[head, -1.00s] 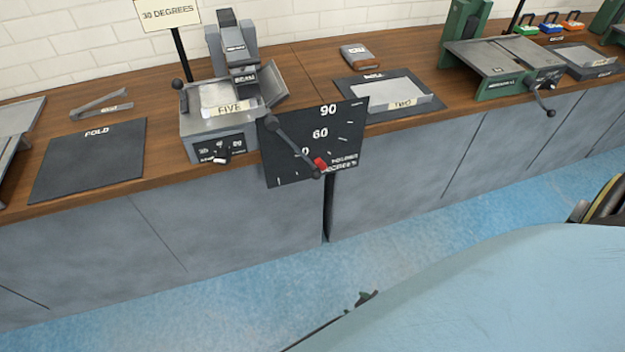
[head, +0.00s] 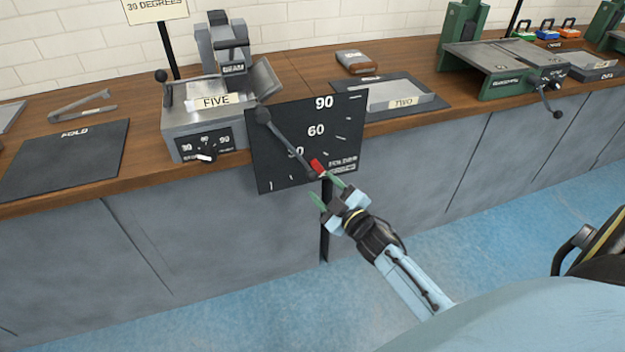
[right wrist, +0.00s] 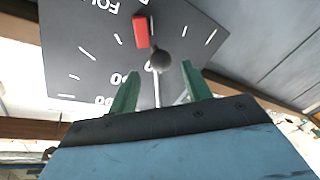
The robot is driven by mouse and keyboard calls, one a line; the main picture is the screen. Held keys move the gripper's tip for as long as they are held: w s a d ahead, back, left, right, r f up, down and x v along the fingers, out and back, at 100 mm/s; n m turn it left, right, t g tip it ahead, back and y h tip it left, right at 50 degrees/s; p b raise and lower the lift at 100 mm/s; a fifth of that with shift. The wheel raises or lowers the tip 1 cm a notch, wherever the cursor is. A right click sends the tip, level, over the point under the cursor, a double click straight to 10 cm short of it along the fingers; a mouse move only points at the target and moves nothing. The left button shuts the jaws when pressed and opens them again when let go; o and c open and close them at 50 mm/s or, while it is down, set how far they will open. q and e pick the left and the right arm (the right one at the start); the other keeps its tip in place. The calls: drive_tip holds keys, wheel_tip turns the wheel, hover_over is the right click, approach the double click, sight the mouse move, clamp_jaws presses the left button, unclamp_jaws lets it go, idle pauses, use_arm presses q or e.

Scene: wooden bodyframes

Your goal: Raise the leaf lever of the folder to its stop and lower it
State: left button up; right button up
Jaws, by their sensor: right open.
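The folder (head: 205,130) is a grey machine marked FIVE on the wooden bench, left of centre in the head view. A black dial plate (head: 345,120) with 30, 60 and 90 marks hangs at the bench front. A dark lever (head: 288,142) slants across it from a round knob at upper left to beside a red marker (head: 317,165). My right gripper (head: 326,191) is open, just below the lever's lower right end. In the right wrist view, a dark ball (right wrist: 160,62) and a pale rod show between or beyond the open fingers (right wrist: 163,72); contact is unclear.
A black FOLD mat (head: 65,158) lies left of the folder. A mat with a grey sheet marked TWO (head: 400,95) lies to the right, and a green-framed machine (head: 505,70) stands farther right.

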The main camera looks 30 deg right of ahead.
sight(316, 180)
drive_tip(key=w+b, duration=0.1)
drive_tip(key=w, duration=0.3)
drive_tip(key=shift+w, duration=0.2)
use_arm(q)
drive_tip(key=shift+w+d+r, duration=0.3)
drive_tip(key=shift+w+r, duration=0.25)
drive_tip(key=shift+r, duration=0.25)
drive_tip(key=shift+w+d+r, duration=0.25)
drive_tip(key=shift+w+r, duration=0.25)
drive_tip(key=shift+r, duration=0.3)
use_arm(e)
drive_tip(key=shift+w, duration=0.65)
drive_tip(key=shift+c, duration=0.3)
clamp_jaws()
